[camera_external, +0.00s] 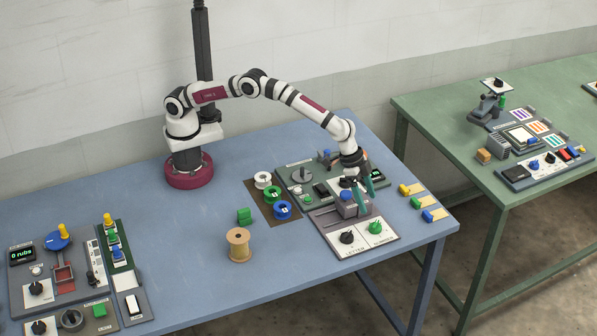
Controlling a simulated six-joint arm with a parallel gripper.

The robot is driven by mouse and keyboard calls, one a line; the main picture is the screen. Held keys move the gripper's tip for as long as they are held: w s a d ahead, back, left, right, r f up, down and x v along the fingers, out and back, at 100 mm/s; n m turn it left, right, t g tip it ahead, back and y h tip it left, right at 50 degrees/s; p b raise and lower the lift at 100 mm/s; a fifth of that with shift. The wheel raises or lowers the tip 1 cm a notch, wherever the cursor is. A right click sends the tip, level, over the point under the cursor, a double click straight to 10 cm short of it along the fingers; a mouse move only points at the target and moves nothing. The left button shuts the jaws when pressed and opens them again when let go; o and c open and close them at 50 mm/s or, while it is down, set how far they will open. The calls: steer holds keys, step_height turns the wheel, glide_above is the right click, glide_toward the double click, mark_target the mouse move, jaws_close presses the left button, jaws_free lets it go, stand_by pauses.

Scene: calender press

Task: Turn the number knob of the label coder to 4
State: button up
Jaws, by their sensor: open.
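The label coder (323,219) is a panel near the right front of the blue table. Its white front part carries a black knob (347,237) over the word LETTER and a green knob (376,227) to its right, which appears to be the number knob. The number it points to is too small to read. My gripper (365,191), with green fingers, is open above the back of the coder, up and behind the green knob and apart from it. The gripper partly hides the grey block (345,208) on the coder.
Behind the coder is another panel with a grey knob (303,174) and a display. White, green and blue spools lie on a brown mat (257,196) to the left, near a tan spool (238,245) and green cube (244,216). Yellow, green and blue pieces (427,202) lie right.

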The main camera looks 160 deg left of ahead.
mark_target(376, 223)
steer(key=x, duration=0.8)
steer(key=shift+a+f, duration=0.1)
steer(key=shift+f, duration=0.15)
steer(key=shift+c, duration=0.2)
jaws_close()
steer(key=shift+m+h, duration=0.3)
steer(key=shift+m, duration=0.7)
steer(key=shift+o, duration=0.2)
jaws_free()
